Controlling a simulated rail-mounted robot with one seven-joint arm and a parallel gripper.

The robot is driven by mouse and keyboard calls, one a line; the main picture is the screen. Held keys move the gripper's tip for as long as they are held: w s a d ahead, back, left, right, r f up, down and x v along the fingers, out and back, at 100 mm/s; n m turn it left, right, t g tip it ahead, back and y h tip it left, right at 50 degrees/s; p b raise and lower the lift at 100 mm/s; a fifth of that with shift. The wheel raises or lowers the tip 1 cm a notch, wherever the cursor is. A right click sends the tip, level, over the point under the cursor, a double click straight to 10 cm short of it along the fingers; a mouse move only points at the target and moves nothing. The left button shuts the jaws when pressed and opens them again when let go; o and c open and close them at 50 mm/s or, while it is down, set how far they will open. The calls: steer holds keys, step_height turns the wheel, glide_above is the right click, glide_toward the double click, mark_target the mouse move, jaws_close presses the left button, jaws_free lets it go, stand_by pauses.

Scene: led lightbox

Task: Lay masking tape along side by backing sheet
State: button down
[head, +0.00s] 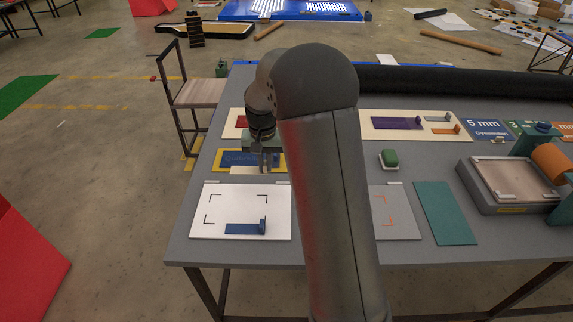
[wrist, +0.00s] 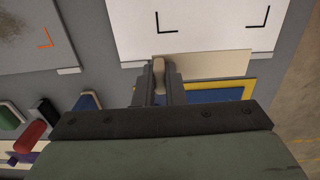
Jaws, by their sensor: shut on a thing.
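My gripper (head: 266,164) is over the table's left part, just beyond the far edge of a white sheet with black corner marks (head: 222,215). It is shut on the beige tab of a flat cream strip (head: 246,170), likely the masking tape. In the wrist view the fingers (wrist: 160,80) grip the tab, and the strip (wrist: 215,66) extends to the right beside the white sheet's edge (wrist: 200,45). Whether the strip touches the surface is unclear. A blue strip with an upright tab (head: 242,229) lies on the white sheet. I cannot tell which sheet is the backing sheet.
A blue panel with a yellow border (head: 222,160) lies beyond the strip. My arm hides the table's middle.

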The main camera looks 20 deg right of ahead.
mark_target(265, 192)
steer(key=shift+w+a, duration=0.1)
steer(key=shift+a, duration=0.15)
steer(key=shift+f+b, duration=3)
steer(key=shift+f, duration=1.2)
steer(key=shift+f+b, duration=0.3)
steer(key=c, duration=1.4)
jaws_free()
steer(key=shift+c, duration=0.2)
steer(key=shift+r, duration=0.15)
step_height(265, 192, up, 17)
steer(key=shift+r+b, duration=0.1)
steer(key=shift+b, duration=0.55)
